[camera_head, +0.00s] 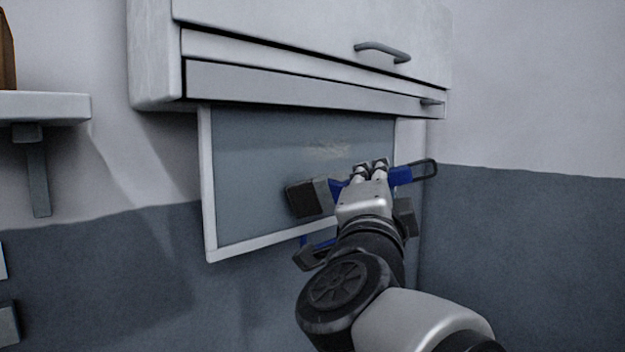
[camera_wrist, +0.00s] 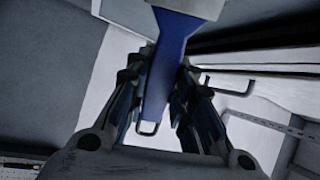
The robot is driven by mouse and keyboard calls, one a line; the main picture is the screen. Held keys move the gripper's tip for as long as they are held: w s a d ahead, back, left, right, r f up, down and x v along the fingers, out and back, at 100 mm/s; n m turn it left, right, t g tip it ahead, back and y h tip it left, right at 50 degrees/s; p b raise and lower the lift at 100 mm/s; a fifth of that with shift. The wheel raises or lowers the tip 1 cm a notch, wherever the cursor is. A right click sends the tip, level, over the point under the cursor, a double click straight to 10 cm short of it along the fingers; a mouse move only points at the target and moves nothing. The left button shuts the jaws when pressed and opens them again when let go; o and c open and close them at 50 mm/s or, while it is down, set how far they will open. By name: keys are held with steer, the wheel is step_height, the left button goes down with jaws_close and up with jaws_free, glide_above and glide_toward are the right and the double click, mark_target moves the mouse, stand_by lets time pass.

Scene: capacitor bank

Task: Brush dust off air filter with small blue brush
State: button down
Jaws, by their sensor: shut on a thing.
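My gripper (camera_head: 370,170) is shut on the blue handle of the small brush (camera_head: 400,176). The brush's dark, blocky head (camera_head: 310,198) points left, in front of the lower part of the air filter; I cannot tell whether it touches. The air filter (camera_head: 255,150) is a grey-blue panel in a white frame under the cabinet. A pale dusty patch (camera_head: 328,147) shows on its upper middle. In the wrist view the blue handle (camera_wrist: 168,65) runs between the fingers of my gripper (camera_wrist: 160,95), and its wire loop hangs at the lower end.
A white cabinet (camera_head: 300,35) with handles overhangs the filter closely. A wall shelf (camera_head: 45,106) on a bracket stands out at the left. The wall to the right of the filter (camera_head: 530,230) is bare.

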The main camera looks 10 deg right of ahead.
steer(key=shift+f, duration=0.1)
steer(key=shift+s+d+b, duration=0.15)
steer(key=shift+s+d, duration=0.75)
steer(key=shift+s, duration=0.25)
steer(key=shift+s+d+b, duration=0.1)
steer(key=shift+s+d, duration=0.75)
steer(key=shift+s, duration=0.35)
steer(key=shift+s+d+b, duration=0.15)
steer(key=shift+s+d, duration=0.75)
steer(key=shift+s, duration=0.25)
